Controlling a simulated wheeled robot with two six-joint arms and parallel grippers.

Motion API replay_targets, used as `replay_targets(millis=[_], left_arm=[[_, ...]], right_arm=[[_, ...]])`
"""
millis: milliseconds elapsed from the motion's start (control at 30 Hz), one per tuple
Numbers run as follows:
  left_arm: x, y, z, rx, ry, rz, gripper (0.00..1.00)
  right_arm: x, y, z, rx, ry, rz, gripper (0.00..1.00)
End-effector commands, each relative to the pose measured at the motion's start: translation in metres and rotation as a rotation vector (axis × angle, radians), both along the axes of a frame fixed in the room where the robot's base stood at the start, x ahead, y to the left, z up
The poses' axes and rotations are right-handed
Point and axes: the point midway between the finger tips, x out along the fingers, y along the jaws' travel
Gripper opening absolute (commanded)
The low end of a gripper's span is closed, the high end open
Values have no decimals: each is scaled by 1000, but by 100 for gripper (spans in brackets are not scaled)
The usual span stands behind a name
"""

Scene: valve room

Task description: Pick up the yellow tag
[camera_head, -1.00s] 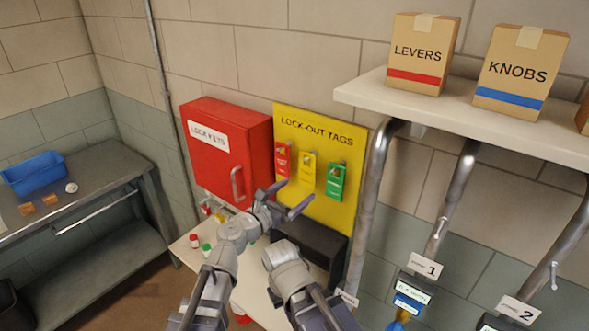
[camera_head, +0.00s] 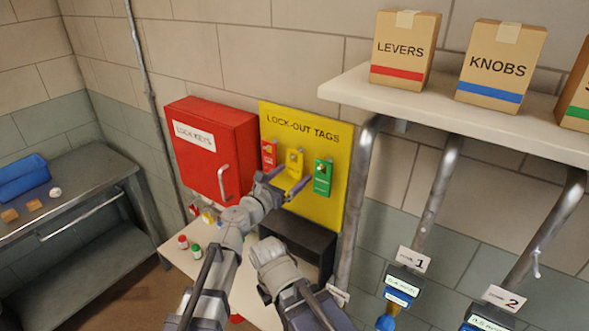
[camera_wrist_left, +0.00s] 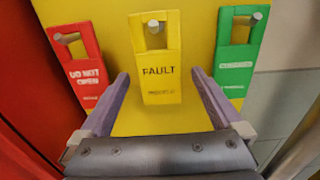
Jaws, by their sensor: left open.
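The yellow tag (camera_head: 294,165) hangs upright from a peg on the yellow lock-out tags board (camera_head: 338,195), between a red tag (camera_head: 269,155) and a green tag (camera_head: 322,178). In the left wrist view the yellow tag (camera_wrist_left: 160,84) reads FAULT and hangs by its slotted top. My left gripper (camera_head: 284,187) is open and empty in front of the board. Its two fingers stand either side of the yellow tag's lower part in the wrist view, apart from it. I cannot tell how far off the tag is.
A red lock keys cabinet (camera_head: 212,150) is left of the board. A dark open box (camera_head: 298,243) sits below on a pale table (camera_head: 180,255) with small bottles. A shelf (camera_head: 460,105) with cardboard boxes and pipes are on the right. A grey bench (camera_head: 85,182) stands left.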

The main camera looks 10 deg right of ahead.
Motion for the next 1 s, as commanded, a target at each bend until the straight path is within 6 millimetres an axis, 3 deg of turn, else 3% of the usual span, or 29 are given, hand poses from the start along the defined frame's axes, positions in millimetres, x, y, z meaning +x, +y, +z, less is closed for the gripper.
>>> replay_targets(millis=[100,367,1000], left_arm=[[14,-12,0,0,0,0,100],[14,-14,0,0,0,1,99],[14,-14,0,0,0,1,27]], right_arm=[[0,0,0,0,0,0,0],[0,0,0,0,0,0,0],[0,0,0,0,0,0,0]])
